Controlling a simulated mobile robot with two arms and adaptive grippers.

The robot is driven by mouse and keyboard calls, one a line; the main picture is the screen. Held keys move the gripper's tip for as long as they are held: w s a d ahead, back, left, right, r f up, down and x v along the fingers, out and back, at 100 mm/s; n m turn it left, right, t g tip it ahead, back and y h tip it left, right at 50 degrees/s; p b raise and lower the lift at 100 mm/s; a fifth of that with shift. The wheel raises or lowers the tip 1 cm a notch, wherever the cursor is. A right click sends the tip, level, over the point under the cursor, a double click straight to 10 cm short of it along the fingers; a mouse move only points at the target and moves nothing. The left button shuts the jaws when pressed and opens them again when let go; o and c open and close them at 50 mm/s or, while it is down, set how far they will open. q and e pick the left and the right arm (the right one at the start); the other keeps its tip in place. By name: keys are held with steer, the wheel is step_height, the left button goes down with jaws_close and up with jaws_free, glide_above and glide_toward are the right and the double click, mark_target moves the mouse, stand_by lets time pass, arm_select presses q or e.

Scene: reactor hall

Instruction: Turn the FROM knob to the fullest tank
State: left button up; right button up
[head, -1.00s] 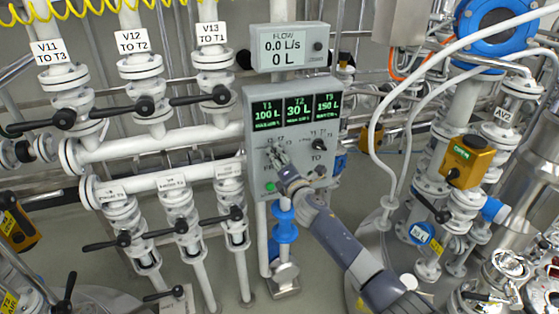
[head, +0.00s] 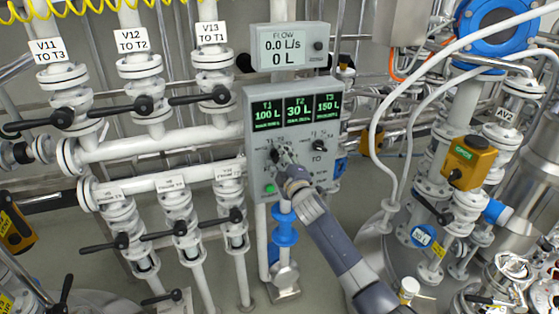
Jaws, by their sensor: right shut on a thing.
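The grey control panel (head: 258,116) has three green-on-black screens (head: 299,110) reading T1 100 L, T2 30 L and T3 150 L. The FROM knob (head: 274,154) is the dark knob at the panel's lower left. My right gripper (head: 281,159) is shut on it, and its fingers and wrist partly cover the knob and its label. I cannot read where the knob points. The TO knob (head: 318,145) is to the right, untouched. My left gripper is not in view.
A flow display (head: 289,46) above the panel reads 0.0 L/s and 0 L. A green button (head: 269,188) sits below the FROM knob. White pipes with black-handled valves (head: 140,106) fill the left. A yellow actuator (head: 469,162) and white hoses are on the right.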

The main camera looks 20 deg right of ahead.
steer(key=m, duration=0.3)
steer(key=shift+f+m, duration=0.1)
steer(key=shift+m, duration=1.9)
steer(key=o, duration=1)
steer(key=shift+o, duration=0.2)
steer(key=s, duration=1.2)
steer(key=shift+d, duration=0.2)
steer(key=shift+f, duration=0.1)
